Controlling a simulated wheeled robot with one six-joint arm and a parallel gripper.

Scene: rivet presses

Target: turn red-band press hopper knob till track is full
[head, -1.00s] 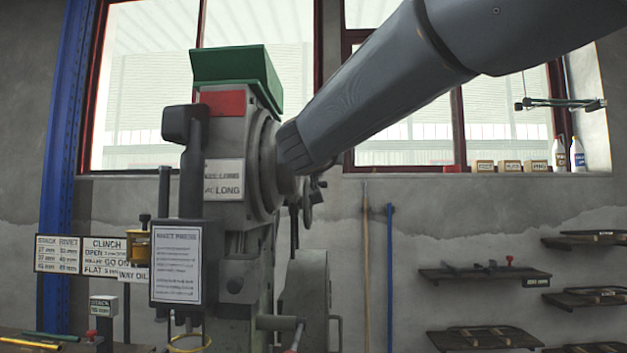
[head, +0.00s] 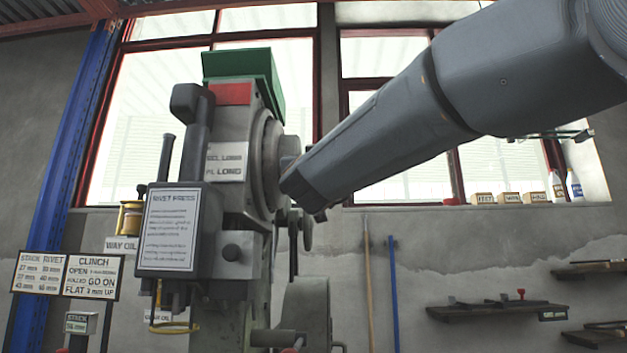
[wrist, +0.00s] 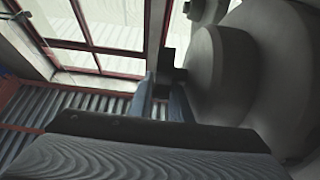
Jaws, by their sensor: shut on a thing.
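The rivet press with a red band (head: 231,94) under its green top (head: 245,78) stands left of centre in the head view. The round grey hopper housing (head: 266,150) is on its right side. My gripper, at the end of my grey arm, meets that side, but my wrist hides the fingers in the head view. In the wrist view my gripper (wrist: 161,90) has its two fingers closed about the dark knob (wrist: 168,62), beside the round grey hopper housing, which also shows there (wrist: 222,80). The contact is partly hidden. I cannot make out the track or its rivets.
A framed rivet press notice (head: 168,229) hangs on the press front. Stack and clinch signs (head: 67,275) stand at lower left. Dark wall shelves (head: 490,310) are at lower right. Small boxes and bottles sit on the window ledge (head: 420,207).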

